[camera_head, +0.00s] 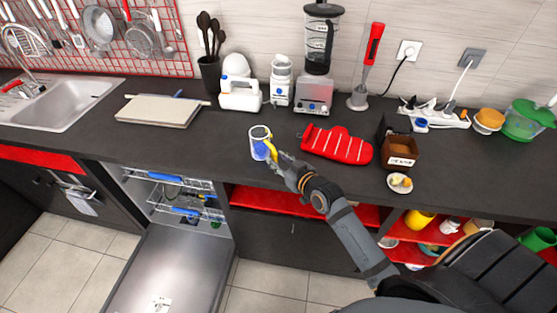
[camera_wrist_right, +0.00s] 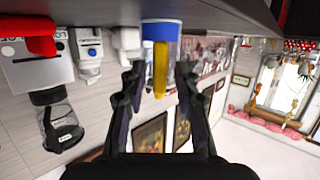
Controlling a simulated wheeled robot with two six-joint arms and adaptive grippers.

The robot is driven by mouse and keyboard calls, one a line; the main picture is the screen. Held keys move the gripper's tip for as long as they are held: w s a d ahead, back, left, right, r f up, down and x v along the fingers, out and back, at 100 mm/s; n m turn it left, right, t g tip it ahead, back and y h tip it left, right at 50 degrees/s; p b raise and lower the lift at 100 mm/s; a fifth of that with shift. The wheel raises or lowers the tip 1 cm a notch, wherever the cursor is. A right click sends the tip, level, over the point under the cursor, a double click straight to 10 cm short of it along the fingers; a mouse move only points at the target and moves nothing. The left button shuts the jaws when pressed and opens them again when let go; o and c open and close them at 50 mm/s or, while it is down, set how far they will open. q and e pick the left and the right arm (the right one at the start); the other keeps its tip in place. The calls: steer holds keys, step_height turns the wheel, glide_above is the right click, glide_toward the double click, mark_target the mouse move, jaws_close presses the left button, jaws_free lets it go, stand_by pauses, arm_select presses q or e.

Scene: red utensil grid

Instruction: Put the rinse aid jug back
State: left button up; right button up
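A white and blue cylindrical jug with a yellow handle (camera_head: 260,140) stands on the dark counter near its front edge. I cannot read a label that confirms it as the rinse aid jug. My right gripper (camera_head: 275,154) is at its handle side. In the right wrist view, which is upside down, the yellow handle (camera_wrist_right: 160,70) lies between the fingertips of my right gripper (camera_wrist_right: 158,82). The fingers are apart, with gaps on both sides of the handle. My left gripper is not in view.
A red oven mitt (camera_head: 337,145) lies to the right. A cutting board (camera_head: 158,111) lies left. The dishwasher door (camera_head: 170,270) hangs open below. Counter left of the jug is clear.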

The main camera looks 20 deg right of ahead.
steer(key=shift+r, duration=0.3)
steer(key=p+v, duration=0.1)
steer(key=v, duration=0.4)
steer(key=shift+s+p, duration=0.1)
steer(key=shift+p, duration=0.25)
steer(key=p+v, duration=0.5)
steer(key=v, duration=0.1)
steer(key=shift+s, duration=0.35)
steer(key=shift+d, duration=0.15)
